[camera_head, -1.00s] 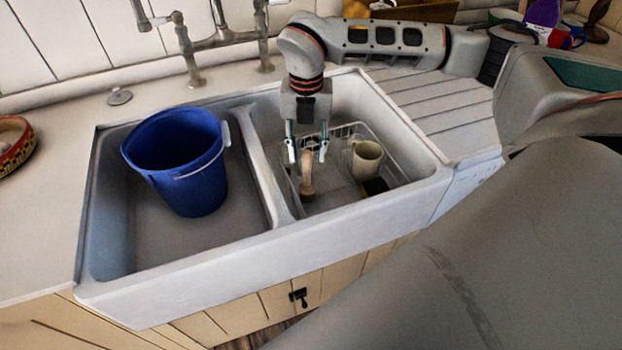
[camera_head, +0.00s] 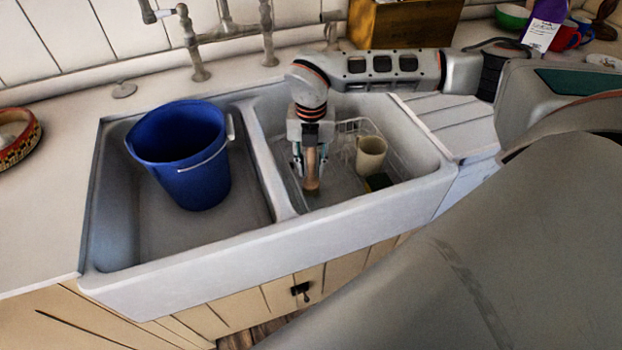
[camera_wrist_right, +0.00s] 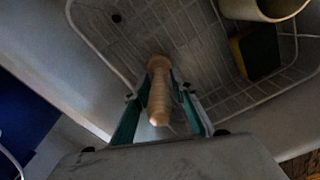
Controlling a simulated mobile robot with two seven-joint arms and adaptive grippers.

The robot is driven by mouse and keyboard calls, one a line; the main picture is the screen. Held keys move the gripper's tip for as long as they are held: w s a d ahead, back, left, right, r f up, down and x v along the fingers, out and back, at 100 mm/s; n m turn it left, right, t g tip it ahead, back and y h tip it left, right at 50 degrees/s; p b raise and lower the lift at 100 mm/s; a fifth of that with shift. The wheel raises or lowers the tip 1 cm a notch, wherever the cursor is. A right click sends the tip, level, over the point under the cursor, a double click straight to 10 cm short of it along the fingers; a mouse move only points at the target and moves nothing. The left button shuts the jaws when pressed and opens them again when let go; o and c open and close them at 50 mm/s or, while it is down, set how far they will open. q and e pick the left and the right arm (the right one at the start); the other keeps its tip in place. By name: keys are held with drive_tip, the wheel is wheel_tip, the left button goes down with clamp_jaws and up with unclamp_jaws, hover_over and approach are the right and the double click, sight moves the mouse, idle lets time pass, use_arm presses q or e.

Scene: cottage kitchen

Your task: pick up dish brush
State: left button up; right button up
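The dish brush (camera_head: 311,172) has a pale wooden handle and stands roughly upright in the right sink basin, inside a white wire rack. My right gripper (camera_head: 310,160) reaches down into that basin with the handle between its fingers. In the right wrist view, the brush (camera_wrist_right: 160,95) lies between the teal finger pads of the gripper (camera_wrist_right: 162,85), whose tips appear to press on both sides of the handle. The lower end of the brush sits low by the rack floor; whether it touches is unclear. My left gripper is out of view.
A cream mug (camera_head: 371,154) and a dark sponge (camera_head: 378,182) sit right of the brush in the wire rack (camera_head: 345,127). A blue bucket (camera_head: 190,170) fills much of the left basin, behind a divider (camera_head: 268,170). The tap (camera_head: 190,45) stands at the back.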

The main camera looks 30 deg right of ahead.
clamp_jaws()
drive_tip(key=shift+r, duration=0.1)
wheel_tip(320, 180, up, 20)
drive_tip(key=p, duration=0.1)
idle(0.5)
drive_tip(key=shift+r, duration=0.1)
wheel_tip(320, 180, up, 3)
drive_tip(key=p, duration=0.2)
drive_tip(key=shift+f+p, duration=0.2)
drive_tip(key=shift+p, duration=0.15)
